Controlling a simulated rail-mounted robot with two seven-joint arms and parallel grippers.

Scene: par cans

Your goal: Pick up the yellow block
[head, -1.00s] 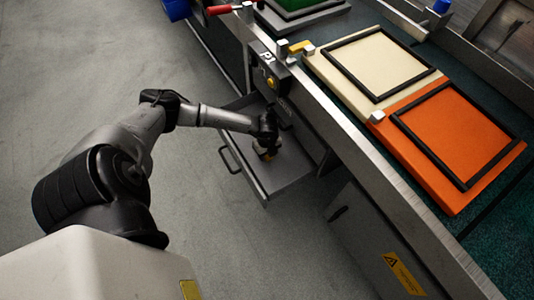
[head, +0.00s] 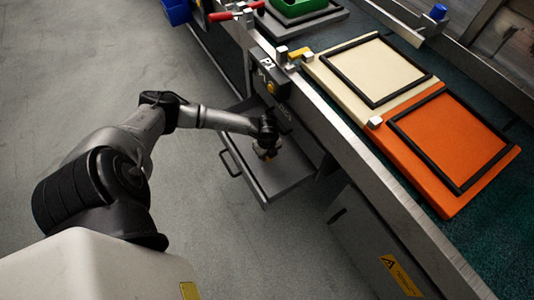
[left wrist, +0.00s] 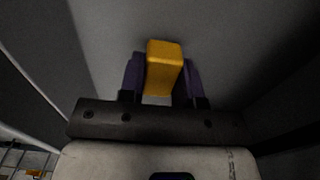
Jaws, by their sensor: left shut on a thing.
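The yellow block (left wrist: 164,66) sits between the two purple-padded fingers of my left gripper (left wrist: 163,80) in the left wrist view. The gripper is shut on it. In the head view my left gripper (head: 265,150) points down into the open grey drawer (head: 283,178), and a small bit of the yellow block (head: 264,155) shows at its tip. I cannot tell whether the block touches the drawer floor. My right gripper is out of view.
The drawer's walls and front handle (head: 230,163) surround the gripper. The workbench edge (head: 345,125) runs close on the right. A cream panel (head: 375,70) and an orange panel (head: 450,140) with black frames lie on the bench. A blue bin (head: 177,12) is at the far top.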

